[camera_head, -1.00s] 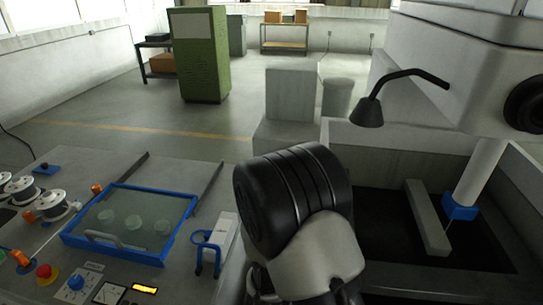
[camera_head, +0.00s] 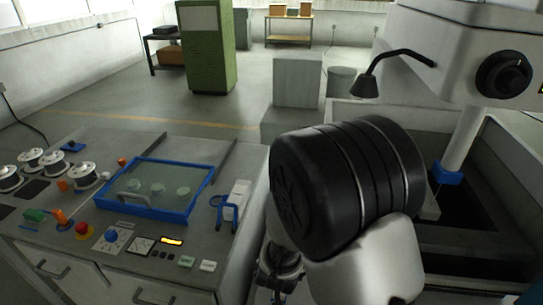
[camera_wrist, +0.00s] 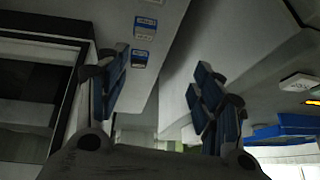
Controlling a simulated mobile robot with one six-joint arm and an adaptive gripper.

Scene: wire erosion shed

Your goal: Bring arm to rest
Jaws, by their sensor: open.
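My arm's black joint and pale links fill the lower middle of the head view. A dark part of my gripper (camera_head: 279,268) shows low beside the console, mostly hidden behind the arm. In the wrist view my gripper (camera_wrist: 162,92) has its two blue-padded fingers wide apart, with nothing between them. Pale cabinet surfaces with small labels show beyond the fingers.
The console (camera_head: 205,246) at left carries a blue-framed lid (camera_head: 140,208), several wire spools (camera_head: 84,176) and a red button (camera_head: 82,229). The machine tank (camera_head: 470,239) and overhanging machine head (camera_head: 470,50) stand at right. A green cabinet (camera_head: 209,50) stands behind, with open floor around it.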

